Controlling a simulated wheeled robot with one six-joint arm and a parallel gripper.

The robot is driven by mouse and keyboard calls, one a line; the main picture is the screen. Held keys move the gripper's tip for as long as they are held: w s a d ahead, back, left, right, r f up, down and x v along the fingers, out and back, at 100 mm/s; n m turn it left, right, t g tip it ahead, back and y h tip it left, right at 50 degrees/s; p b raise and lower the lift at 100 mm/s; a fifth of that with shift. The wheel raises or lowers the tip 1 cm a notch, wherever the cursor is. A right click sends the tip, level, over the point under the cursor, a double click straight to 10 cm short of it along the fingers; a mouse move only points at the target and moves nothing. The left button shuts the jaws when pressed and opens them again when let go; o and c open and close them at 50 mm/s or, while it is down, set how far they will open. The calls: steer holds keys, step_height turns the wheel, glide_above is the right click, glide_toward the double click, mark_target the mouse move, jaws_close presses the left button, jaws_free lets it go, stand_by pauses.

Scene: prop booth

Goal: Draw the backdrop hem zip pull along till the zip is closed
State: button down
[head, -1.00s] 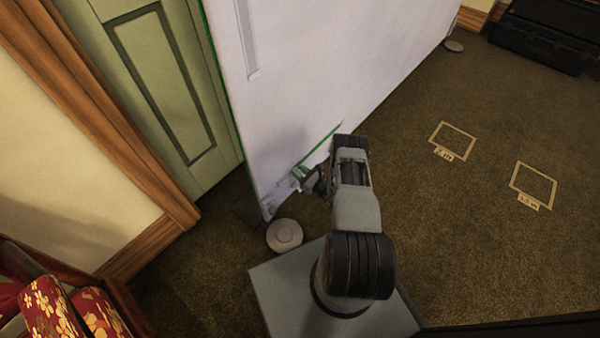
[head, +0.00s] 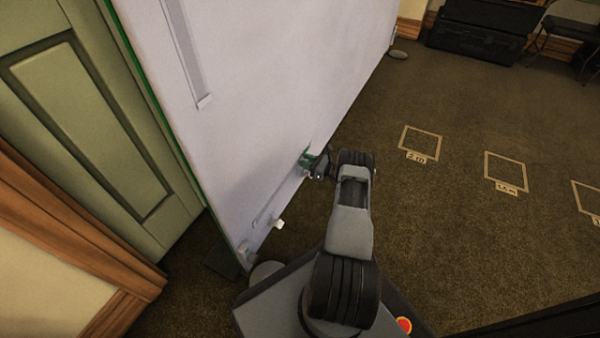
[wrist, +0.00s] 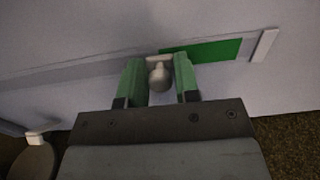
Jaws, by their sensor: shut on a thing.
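The backdrop (head: 260,95) is a tall pale panel. A zip line runs along its lower hem. My gripper (head: 309,160) is at this hem, shut on the zip pull. In the wrist view the pale rounded zip pull (wrist: 159,76) sits between the green fingers of my gripper (wrist: 157,84). A green strip of open zip (wrist: 205,50) shows to the right of the pull, ending near a pale upright end piece (wrist: 264,45). To the left of the pull the zip line (wrist: 80,72) is grey, with no green. In the head view my gripper partly hides the pull.
A small white tab (head: 279,224) sticks out low near the backdrop's near end. A green door (head: 85,110) stands at the left. Floor marks (head: 420,142) lie on open carpet to the right. A black case (head: 478,35) stands at the back.

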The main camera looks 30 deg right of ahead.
steer(key=shift+w+d, duration=0.85)
steer(key=shift+d, duration=0.3)
steer(key=shift+r, duration=0.1)
steer(key=c, duration=1.1)
jaws_free()
steer(key=shift+a, duration=0.15)
steer(key=shift+o, duration=0.6)
steer(key=shift+s+d, duration=0.1)
steer(key=shift+d, duration=0.15)
steer(key=shift+s, duration=0.1)
steer(key=p+v, duration=0.2)
steer(key=v, duration=1.1)
steer(key=shift+s+d+p, duration=0.2)
steer(key=shift+p, duration=0.15)
